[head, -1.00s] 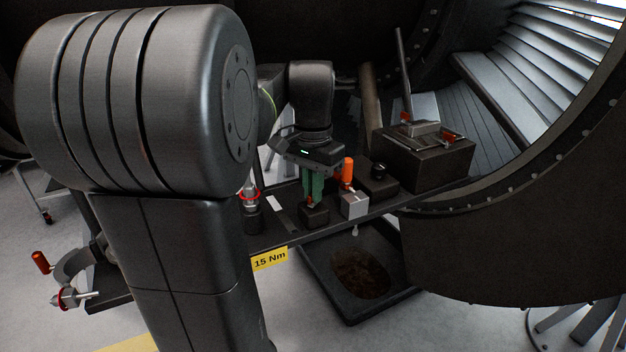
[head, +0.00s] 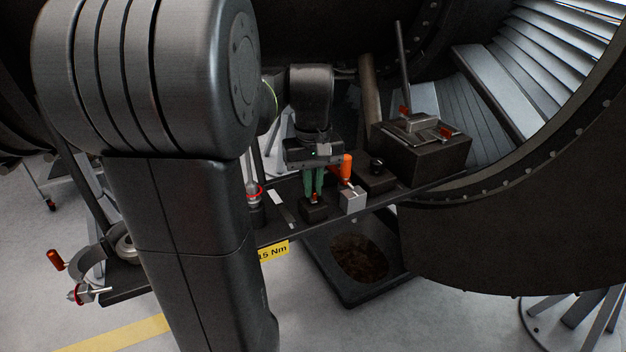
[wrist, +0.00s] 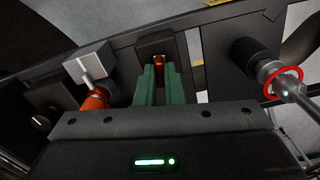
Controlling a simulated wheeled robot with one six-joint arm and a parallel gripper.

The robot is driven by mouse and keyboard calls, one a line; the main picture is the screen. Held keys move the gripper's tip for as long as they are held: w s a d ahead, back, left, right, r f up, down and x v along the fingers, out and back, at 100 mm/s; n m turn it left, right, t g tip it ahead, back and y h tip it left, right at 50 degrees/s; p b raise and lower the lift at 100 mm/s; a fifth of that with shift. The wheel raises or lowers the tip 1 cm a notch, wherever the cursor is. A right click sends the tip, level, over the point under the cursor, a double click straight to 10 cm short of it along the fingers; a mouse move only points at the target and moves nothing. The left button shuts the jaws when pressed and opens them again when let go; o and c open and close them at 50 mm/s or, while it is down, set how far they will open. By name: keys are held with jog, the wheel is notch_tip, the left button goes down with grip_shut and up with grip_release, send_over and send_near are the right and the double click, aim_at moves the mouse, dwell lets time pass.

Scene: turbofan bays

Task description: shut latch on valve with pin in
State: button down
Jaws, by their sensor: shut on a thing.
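My gripper (head: 314,192) points down with its two green fingers at a dark block on the narrow dark shelf. In the wrist view the fingers (wrist: 159,84) are shut on a small orange-red piece (wrist: 159,66) that stands on the dark block (wrist: 152,45). The fingers hide part of this piece. Beside it is a light grey block (head: 352,200) with a thick orange handle (head: 346,167) and a thin silver rod; it also shows in the wrist view (wrist: 88,62). I cannot tell which of these parts is the valve's latch or pin.
A fitting with a red ring (wrist: 283,80) stands on the other side of my gripper. A dark block with a round knob (head: 376,166) and a large block with red-tipped levers (head: 425,150) stand to the right. A black tub (head: 345,291) lies below the shelf.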

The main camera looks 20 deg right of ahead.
jog(key=shift+r+n, duration=0.1)
jog(key=shift+n, duration=1)
jog(key=c, duration=1.5)
grip_release()
jog(key=shift+c, duration=0.2)
notch_tip(320, 180, up, 14)
jog(key=shift+f, duration=0.3)
notch_tip(320, 180, down, 14)
jog(key=shift+r, duration=0.2)
